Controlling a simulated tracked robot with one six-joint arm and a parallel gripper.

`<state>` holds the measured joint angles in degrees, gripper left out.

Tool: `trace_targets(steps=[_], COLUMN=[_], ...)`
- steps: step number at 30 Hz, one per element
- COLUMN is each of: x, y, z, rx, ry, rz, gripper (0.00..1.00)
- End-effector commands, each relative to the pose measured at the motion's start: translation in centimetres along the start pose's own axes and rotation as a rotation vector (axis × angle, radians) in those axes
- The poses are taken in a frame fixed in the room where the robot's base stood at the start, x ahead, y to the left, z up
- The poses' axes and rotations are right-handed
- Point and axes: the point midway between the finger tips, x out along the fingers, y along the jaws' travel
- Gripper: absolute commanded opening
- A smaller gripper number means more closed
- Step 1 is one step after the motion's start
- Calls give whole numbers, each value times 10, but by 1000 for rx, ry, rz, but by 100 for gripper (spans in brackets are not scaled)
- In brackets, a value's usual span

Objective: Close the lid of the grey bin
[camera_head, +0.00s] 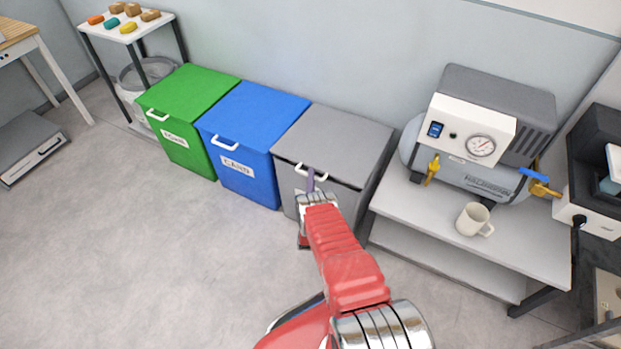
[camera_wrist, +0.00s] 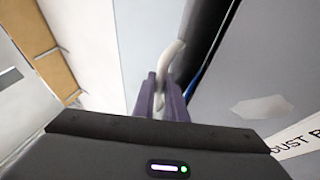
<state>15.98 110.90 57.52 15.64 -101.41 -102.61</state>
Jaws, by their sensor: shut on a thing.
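The grey bin (camera_head: 348,200) stands at the right end of a row of three bins against the wall. Its flat grey lid (camera_head: 335,138) lies over the top, with a dark gap under its front edge, so it looks slightly raised. A white handle (camera_head: 299,170) sits at the lid's front edge. My gripper (camera_head: 310,181) is at this handle, its purple fingers shut on it. In the wrist view the fingers (camera_wrist: 160,92) close around the white handle (camera_wrist: 171,62), and part of the bin's label (camera_wrist: 298,143) shows at right. My red arm hides part of the bin's front.
A blue bin (camera_head: 253,125) and a green bin (camera_head: 188,100), both lidded, stand to the left. A low grey table (camera_head: 420,210) with a compressor (camera_head: 480,130) and a mug (camera_head: 473,218) is close on the right. The floor (camera_head: 130,260) in front is clear.

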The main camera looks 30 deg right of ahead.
Motion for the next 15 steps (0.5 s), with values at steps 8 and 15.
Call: trace_targets(steps=[8,15], x=[-5,-2], y=[-2,0], z=[1,-1], rx=[-2,0], ry=[-1,1], rz=[-5,-1], gripper=[18,19])
